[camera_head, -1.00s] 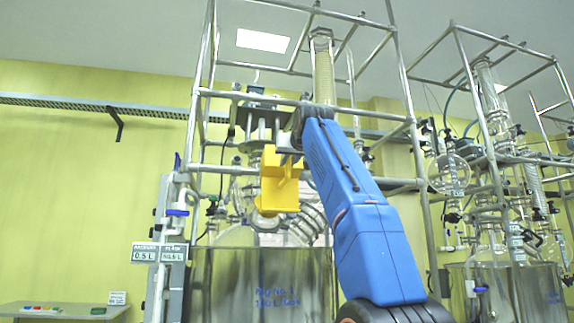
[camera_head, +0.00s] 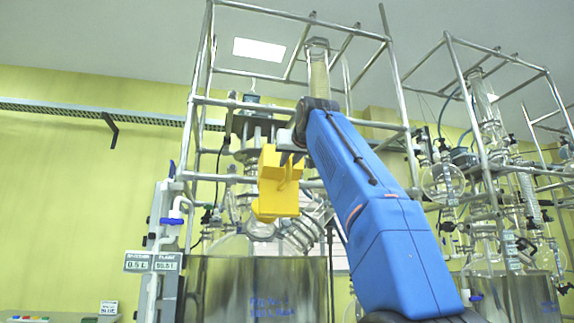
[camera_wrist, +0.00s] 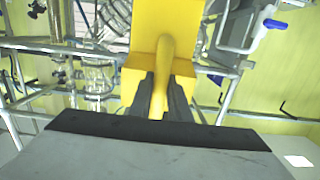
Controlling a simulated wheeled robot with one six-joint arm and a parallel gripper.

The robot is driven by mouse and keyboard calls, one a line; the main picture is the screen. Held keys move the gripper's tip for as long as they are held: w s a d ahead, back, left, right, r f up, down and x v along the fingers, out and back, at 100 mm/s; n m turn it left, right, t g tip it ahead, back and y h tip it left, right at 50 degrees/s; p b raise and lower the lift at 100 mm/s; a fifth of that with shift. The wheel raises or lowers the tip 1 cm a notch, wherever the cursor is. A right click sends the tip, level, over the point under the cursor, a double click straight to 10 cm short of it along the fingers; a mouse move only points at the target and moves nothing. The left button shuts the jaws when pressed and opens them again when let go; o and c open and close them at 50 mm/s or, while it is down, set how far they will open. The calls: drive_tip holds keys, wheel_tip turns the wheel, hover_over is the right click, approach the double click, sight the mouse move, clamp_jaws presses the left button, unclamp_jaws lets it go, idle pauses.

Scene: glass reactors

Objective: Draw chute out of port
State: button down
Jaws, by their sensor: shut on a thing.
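The yellow chute (camera_head: 279,186) is in front of the glass reactor in the head view, above the steel vessel (camera_head: 258,288). My gripper (camera_head: 287,150) is shut on the chute's handle at its upper part. In the wrist view my dark fingers (camera_wrist: 160,98) close on the yellow handle, and the chute body (camera_wrist: 165,30) fills the upper middle. Below the chute a clear glass neck (camera_head: 261,229) shows on the reactor lid. I cannot tell whether the chute's lower end touches it. Part of the chute's right side is near my blue arm.
A metal pipe frame (camera_head: 194,113) surrounds the reactor, with a crossbar close to my gripper. Glass tubing stands close to the chute's right. A second reactor rig (camera_head: 500,230) is at the right. A small table (camera_head: 62,319) is at the lower left.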

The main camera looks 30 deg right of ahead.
drive_tip(key=shift+v, duration=1.55)
drive_tip(key=shift+r, duration=0.15)
drive_tip(key=shift+w, duration=0.1)
